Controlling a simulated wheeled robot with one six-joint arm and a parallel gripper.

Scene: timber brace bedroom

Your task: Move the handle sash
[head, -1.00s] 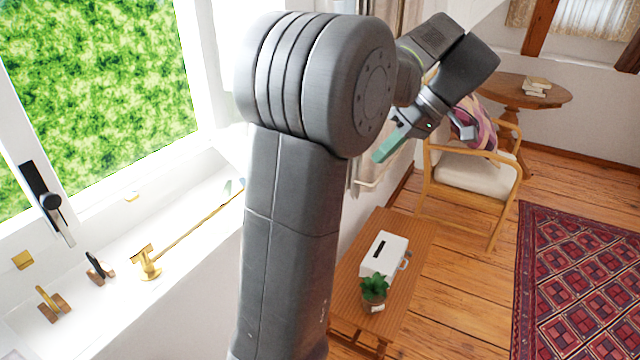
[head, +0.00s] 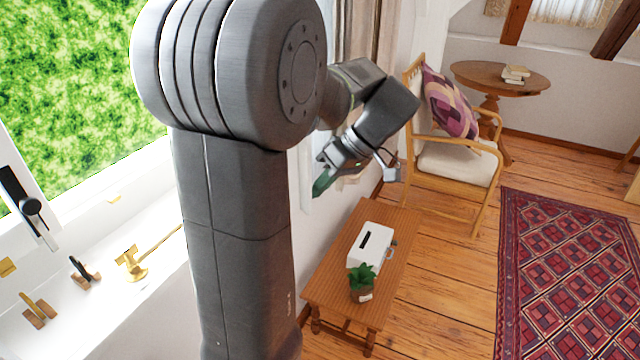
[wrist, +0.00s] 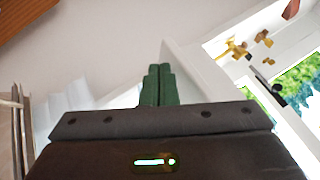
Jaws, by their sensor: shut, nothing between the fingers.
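The window sash (head: 45,218) with a black handle (head: 31,206) is at the far left of the head view. The black handle also shows at the right of the wrist view (wrist: 272,87), with the bright pane beside it. The sash sits in the white frame above the sill. My gripper (head: 322,184) is right of my arm's column in the head view, well away from the handle, in the air near the wall. Its green fingers are together and empty in the wrist view (wrist: 158,85). My arm hides part of the window.
Brass and dark fittings, including a brass stay (head: 131,262), are on the white sill (head: 110,300). A low wooden table (head: 322,290) holds a white box (head: 369,246) and a potted plant (head: 362,284). A chair (head: 458,165) stands behind. Open floor lies between table and rug (head: 560,270).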

